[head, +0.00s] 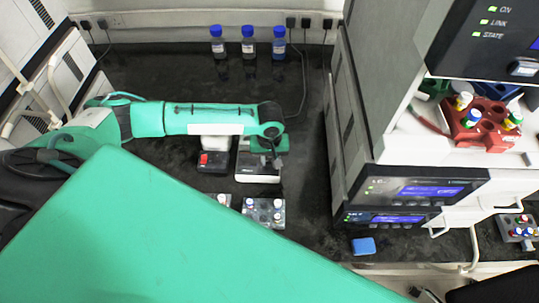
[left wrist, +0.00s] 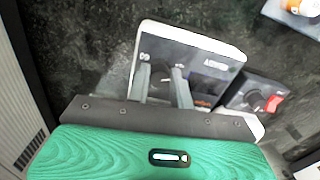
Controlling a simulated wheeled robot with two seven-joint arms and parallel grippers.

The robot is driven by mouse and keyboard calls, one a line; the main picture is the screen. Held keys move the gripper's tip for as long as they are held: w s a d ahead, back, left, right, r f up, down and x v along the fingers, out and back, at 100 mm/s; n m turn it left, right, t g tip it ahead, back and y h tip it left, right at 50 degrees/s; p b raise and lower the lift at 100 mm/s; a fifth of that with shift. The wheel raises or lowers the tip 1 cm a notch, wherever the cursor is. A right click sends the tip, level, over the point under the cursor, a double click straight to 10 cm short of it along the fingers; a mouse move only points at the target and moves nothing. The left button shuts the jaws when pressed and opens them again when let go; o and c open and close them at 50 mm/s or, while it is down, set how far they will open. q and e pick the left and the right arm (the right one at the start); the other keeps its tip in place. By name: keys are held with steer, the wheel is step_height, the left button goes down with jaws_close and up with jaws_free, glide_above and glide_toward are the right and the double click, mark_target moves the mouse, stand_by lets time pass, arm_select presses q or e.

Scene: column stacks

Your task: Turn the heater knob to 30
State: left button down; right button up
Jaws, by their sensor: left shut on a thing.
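The heater (head: 258,179) is a small white box with a dark front panel, standing on the black bench in the head view. It fills the middle of the left wrist view (left wrist: 207,47). My left gripper (head: 270,160) is over it. In the left wrist view, the two grey fingers of my left gripper (left wrist: 162,82) reach onto the panel and are shut on the dark knob (left wrist: 164,78). The fingers and the blur partly hide the knob, and I cannot read its setting. Small white markings show on the panel. My right gripper is not in view.
A grey vial rack (head: 264,221) stands in front. Three blue-capped bottles (head: 248,42) stand at the back wall. Stacked instruments (head: 420,190) rise at right, near a blue block (head: 363,245).

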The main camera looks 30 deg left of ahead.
arm_select(q)
steer(key=m+p, duration=0.2)
steer(key=shift+r+m+p, duration=0.25)
steer(key=shift+m+p, duration=0.15)
steer(key=m+p, duration=0.2)
steer(key=shift+a+m, duration=0.1)
steer(key=shift+m, duration=0.2)
steer(key=shift+f+m+p, duration=0.15)
steer(key=shift+m+p, duration=0.65)
steer(key=shift+m, duration=0.4)
steer(key=shift+m+p, duration=0.5)
steer(key=shift+m, duration=0.5)
steer(key=shift+f, duration=0.1)
steer(key=c, duration=1.2)
jaws_free()
steer(key=shift+c, duration=0.2)
